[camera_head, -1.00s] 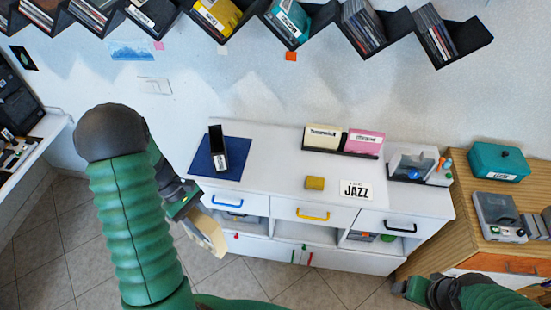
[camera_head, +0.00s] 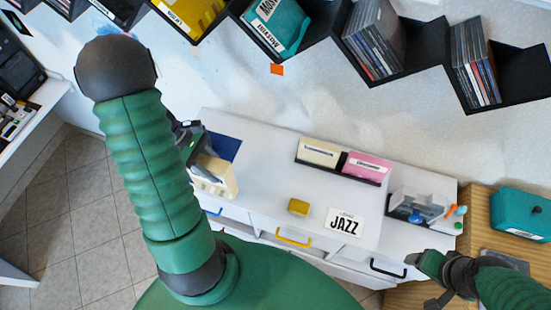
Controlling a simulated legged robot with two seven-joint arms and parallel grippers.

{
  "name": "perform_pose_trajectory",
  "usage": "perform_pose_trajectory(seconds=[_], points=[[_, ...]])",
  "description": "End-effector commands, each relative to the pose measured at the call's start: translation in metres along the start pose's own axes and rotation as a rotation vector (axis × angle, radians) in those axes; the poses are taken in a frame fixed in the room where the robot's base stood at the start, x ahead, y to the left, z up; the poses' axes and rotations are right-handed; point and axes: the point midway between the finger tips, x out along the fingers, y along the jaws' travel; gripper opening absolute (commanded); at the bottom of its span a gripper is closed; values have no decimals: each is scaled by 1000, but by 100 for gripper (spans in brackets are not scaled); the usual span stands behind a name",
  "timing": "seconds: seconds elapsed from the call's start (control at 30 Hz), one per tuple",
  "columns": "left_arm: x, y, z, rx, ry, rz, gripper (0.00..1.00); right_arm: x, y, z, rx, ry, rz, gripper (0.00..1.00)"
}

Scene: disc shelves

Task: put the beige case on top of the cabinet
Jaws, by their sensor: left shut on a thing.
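The beige case (camera_head: 214,180) is held in my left gripper (camera_head: 196,150), just right of my green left arm. In the picture it overlaps the left end of the white cabinet (camera_head: 265,190) and the near part of the blue mat (camera_head: 226,146). I cannot tell whether it touches the top. The arm hides part of the gripper. My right gripper (camera_head: 424,262) is near the cabinet's front right corner, in front of the black-handled drawer; its fingers are too small to read.
On the cabinet top are a black holder with a cream case (camera_head: 319,152) and a pink case (camera_head: 367,166), a yellow block (camera_head: 299,207), a JAZZ card (camera_head: 345,223) and a small grey device (camera_head: 418,203). Zigzag shelves (camera_head: 420,58) hang above. Bare top lies between the mat and the block.

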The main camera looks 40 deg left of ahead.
Motion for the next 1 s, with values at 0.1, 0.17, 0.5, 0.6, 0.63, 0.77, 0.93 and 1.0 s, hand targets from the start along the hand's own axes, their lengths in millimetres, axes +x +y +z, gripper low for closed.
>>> perform_pose_trajectory(seconds=[0.1, 0.17, 0.5, 0.6, 0.63, 0.77, 0.93, 1.0], points=[[1, 4, 7, 4, -1, 1, 0, -5, 0, -1, 1, -1, 0, 74], [6, 13, 15, 6, -3, 0, 0, -10, 0, -2, 1, -1, 0, 74], [54, 94, 68, 3, -3, -4, 0, -40, 0, -9, 1, -1, 0, 74], [62, 106, 75, 0, -2, -2, 0, -42, 0, -10, 0, 0, 0, 74], [63, 108, 76, 1, -2, -2, 0, -43, 0, -10, 0, -1, 0, 74], [76, 116, 81, -5, -5, -4, 0, -52, 0, -12, 0, -1, 0, 74], [98, 115, 67, -2, -4, 0, 0, -59, 0, -14, 1, 0, 0, 74], [100, 116, 65, 0, -2, 2, 0, -58, 0, -13, 1, 0, 0, 74]])
